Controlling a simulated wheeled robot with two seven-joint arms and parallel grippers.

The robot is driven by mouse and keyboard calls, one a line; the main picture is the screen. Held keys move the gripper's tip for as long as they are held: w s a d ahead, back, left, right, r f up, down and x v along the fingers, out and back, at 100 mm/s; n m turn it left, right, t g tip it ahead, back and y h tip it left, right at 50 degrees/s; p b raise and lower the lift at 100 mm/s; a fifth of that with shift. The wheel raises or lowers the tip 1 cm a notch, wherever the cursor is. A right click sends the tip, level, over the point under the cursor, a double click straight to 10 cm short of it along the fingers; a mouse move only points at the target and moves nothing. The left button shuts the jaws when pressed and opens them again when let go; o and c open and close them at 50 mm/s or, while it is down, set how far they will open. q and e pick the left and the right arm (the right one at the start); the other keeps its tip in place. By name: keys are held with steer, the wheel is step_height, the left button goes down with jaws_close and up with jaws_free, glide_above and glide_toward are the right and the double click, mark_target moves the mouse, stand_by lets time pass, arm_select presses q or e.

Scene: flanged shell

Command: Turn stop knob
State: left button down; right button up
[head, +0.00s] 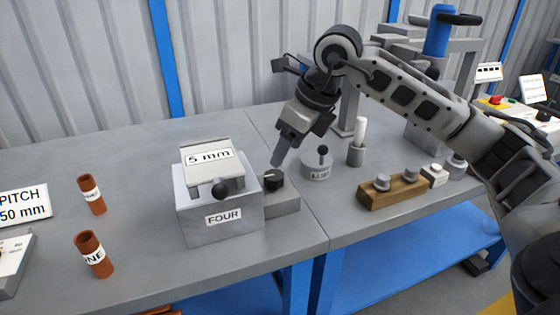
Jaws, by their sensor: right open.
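A black knob (273,181) with a light mark on top sits on a low grey block (283,205) at the right side of a grey box labelled FOUR (219,217). My right gripper (277,163) comes in from the right and points down, its fingertips just above or at the knob's top. It is open; the gap between the fingers is hard to see from here, and I cannot tell whether they touch the knob. A lid plate labelled 5 mm (210,157) with a black ball handle (221,190) tops the box. My left gripper is not in view.
A grey round part with a black ball knob (317,168) and a white-topped post (357,143) stand close right of the gripper. A wooden block with grey pegs (394,191) lies farther right. Two brown tubes (96,258) stand left; the table between is clear.

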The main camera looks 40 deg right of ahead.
steer(key=v, duration=0.8)
steer(key=shift+r+p, duration=0.25)
steer(key=shift+p, duration=0.2)
